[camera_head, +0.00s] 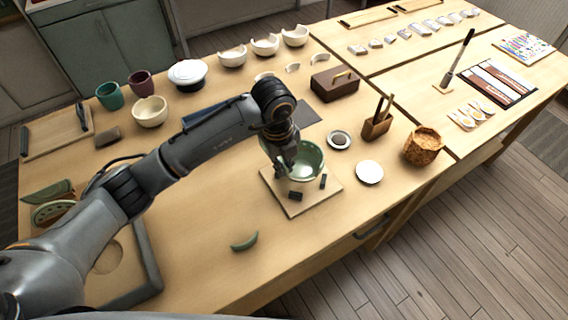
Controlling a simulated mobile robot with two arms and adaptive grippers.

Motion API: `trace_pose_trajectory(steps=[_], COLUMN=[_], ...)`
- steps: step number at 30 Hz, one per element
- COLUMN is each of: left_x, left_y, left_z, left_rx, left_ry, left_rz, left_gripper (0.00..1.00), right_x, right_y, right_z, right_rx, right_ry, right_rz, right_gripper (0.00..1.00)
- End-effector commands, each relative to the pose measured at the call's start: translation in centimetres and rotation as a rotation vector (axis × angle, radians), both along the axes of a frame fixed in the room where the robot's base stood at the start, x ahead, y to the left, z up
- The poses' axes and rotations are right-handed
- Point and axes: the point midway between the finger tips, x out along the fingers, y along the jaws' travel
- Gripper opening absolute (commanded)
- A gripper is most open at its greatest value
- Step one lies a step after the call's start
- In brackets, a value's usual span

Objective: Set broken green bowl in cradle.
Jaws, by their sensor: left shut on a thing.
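The broken green bowl (308,162) is upright at the wooden cradle (297,207), a square board with dark blocks on top. My left gripper (289,164) is shut on the bowl's left rim, and the wrist hides that side of it. I cannot tell whether the bowl touches the cradle. A curved green shard (244,241) lies apart on the table in front of the cradle. My right gripper is not in view.
Right of the cradle are a small dish (339,140), a white disc (369,172), a tool holder (377,125) and a cork-like pot (423,146). A brown box (335,84) stands behind. The table front around the shard is clear.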

Motion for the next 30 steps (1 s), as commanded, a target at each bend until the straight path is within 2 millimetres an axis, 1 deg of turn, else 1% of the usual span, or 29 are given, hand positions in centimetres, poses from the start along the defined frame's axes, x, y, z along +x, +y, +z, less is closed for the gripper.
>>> trace_pose_trajectory(steps=[22, 30], left_x=[-0.05, -0.05], left_y=[-0.04, -0.04], left_z=[-0.32, -0.84], left_rx=[0.000, 0.000], left_ry=[-0.001, -0.001], left_rz=[0.000, 0.000], left_gripper=[0.00, 0.00], right_x=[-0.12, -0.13], right_y=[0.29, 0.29], right_z=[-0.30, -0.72], right_rx=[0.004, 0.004], right_ry=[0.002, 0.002], right_rz=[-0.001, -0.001], right_gripper=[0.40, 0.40])
